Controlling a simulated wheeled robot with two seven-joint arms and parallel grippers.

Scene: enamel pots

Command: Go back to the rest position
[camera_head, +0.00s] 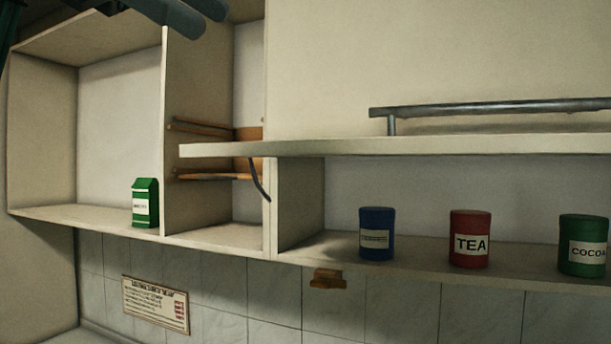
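My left gripper (212,20) is at the top left edge of the head view, in front of the upper part of the cabinet. Two dark, rounded fingers point down and to the right, close to each other. The top edge cuts off the rest of the hand, and I cannot tell whether the fingers are apart or shut. I see nothing held at their tips. My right gripper is not in view.
A cream wall cabinet (218,236) holds a green carton (145,203). On the right shelf stand a blue tin (376,234), a red TEA tin (470,239) and a green COCOA tin (583,246). A metal rail (490,109) runs above. A sign (156,304) hangs below.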

